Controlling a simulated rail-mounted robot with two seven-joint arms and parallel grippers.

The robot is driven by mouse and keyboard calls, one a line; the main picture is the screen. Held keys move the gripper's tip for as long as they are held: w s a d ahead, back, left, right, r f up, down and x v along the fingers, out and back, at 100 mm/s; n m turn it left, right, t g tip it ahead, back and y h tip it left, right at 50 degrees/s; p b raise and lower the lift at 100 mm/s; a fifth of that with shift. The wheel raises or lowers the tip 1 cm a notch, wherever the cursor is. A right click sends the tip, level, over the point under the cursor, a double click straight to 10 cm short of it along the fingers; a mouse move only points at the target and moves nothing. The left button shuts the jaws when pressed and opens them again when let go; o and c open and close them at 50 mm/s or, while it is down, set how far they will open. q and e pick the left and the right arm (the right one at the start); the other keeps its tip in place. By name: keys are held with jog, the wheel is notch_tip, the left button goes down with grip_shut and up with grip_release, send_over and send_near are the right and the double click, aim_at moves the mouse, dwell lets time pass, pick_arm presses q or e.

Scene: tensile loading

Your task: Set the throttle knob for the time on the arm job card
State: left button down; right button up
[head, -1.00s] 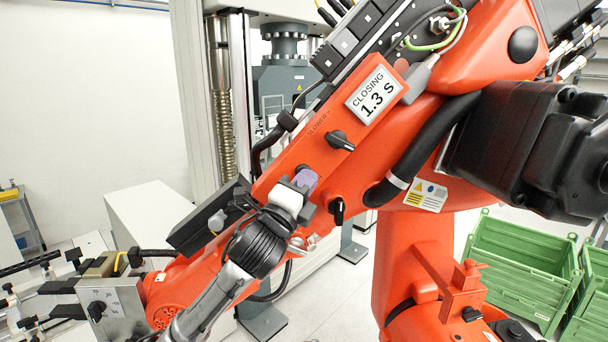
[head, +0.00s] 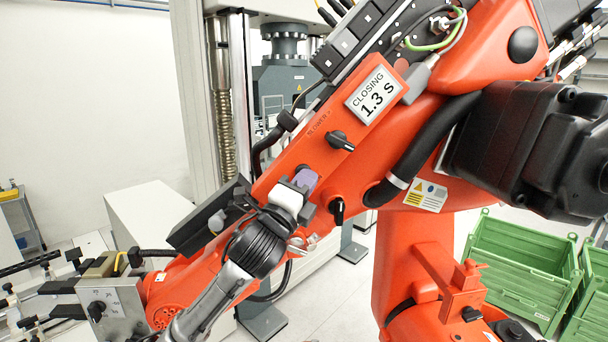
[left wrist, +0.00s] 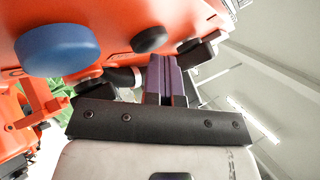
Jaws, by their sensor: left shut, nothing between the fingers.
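The throttle knob (head: 340,141) is a black pointer knob on the orange arm, beside the lettering "SLOWER". A display (head: 374,95) above it reads "CLOSING 1.3 S". My left gripper (head: 306,180), with purple finger pads, is shut and empty, below and left of the knob and apart from it. In the left wrist view the shut pads (left wrist: 167,78) are close to the orange surface; a dark round knob (left wrist: 150,39) shows above them, and I cannot tell which knob it is. My right gripper is not in view.
A second black knob (head: 338,209) sits low on the orange arm, right of my left gripper. A black hose (head: 425,150) runs along the arm. A label (head: 426,195) with pictograms is to the right. Green crates (head: 520,270) stand on the floor at right.

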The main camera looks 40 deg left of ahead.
pick_arm(q)
jog(key=shift+s+d, duration=0.65)
jog(key=shift+d, duration=0.05)
jog(key=shift+s+d+p, duration=0.65)
jog(key=shift+s+d, duration=1)
jog(key=shift+d, duration=0.25)
